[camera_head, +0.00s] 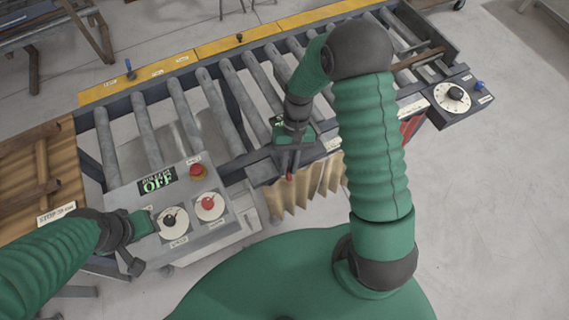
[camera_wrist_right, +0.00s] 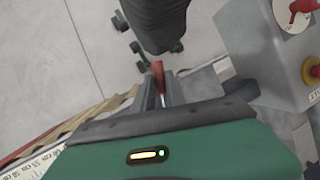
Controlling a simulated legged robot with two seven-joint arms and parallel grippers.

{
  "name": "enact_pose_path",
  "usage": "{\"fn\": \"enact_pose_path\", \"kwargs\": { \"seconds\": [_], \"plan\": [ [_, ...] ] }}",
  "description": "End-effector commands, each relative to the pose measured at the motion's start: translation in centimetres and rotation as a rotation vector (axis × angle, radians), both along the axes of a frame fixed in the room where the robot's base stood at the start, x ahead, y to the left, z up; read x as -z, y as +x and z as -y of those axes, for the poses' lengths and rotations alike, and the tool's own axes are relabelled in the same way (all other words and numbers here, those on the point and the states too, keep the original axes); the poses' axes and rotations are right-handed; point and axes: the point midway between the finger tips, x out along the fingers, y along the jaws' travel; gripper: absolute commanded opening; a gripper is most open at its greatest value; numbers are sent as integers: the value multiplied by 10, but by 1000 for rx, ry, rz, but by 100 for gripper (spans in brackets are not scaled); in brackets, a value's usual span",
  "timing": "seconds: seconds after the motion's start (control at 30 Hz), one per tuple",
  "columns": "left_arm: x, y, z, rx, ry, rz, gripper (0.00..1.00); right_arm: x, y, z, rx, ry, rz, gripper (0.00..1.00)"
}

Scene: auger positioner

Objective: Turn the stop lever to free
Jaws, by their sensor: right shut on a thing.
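A red-tipped lever (camera_head: 290,177), seemingly the stop lever, shows at the front edge of the roller conveyor (camera_head: 213,112). My right gripper (camera_head: 291,160) reaches down over the front rail and is shut on it. In the right wrist view the red lever (camera_wrist_right: 158,75) sits between the two dark fingers (camera_wrist_right: 160,92). The lever's base is hidden, and I cannot read a free mark near it. My left gripper (camera_head: 133,264) is at the lower left, beside the control panel; its fingers are too unclear to tell open from shut.
The grey control panel (camera_head: 222,230) has a display reading OFF (camera_head: 157,181), a red push button (camera_head: 197,171), a black-knob dial (camera_head: 170,220) and a red-knob dial (camera_head: 210,203). Another dial box (camera_head: 453,97) stands at the right. Tan strips (camera_head: 310,190) hang below the front rail.

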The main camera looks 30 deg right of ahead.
Motion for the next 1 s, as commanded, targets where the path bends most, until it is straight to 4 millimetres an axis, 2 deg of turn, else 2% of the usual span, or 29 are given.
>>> {"fn": "enact_pose_path", "kwargs": {
  "seconds": [0.4, 1.0],
  "plan": [
    [-3, 0, 0, 0, 0, 0, 36, -1, 2, 12, -237, -2, 8, 0],
    [-3, 0, 0, 0, 0, 0, 36, -1, 2, 14, -285, -1, 7, 0]
  ]
}}
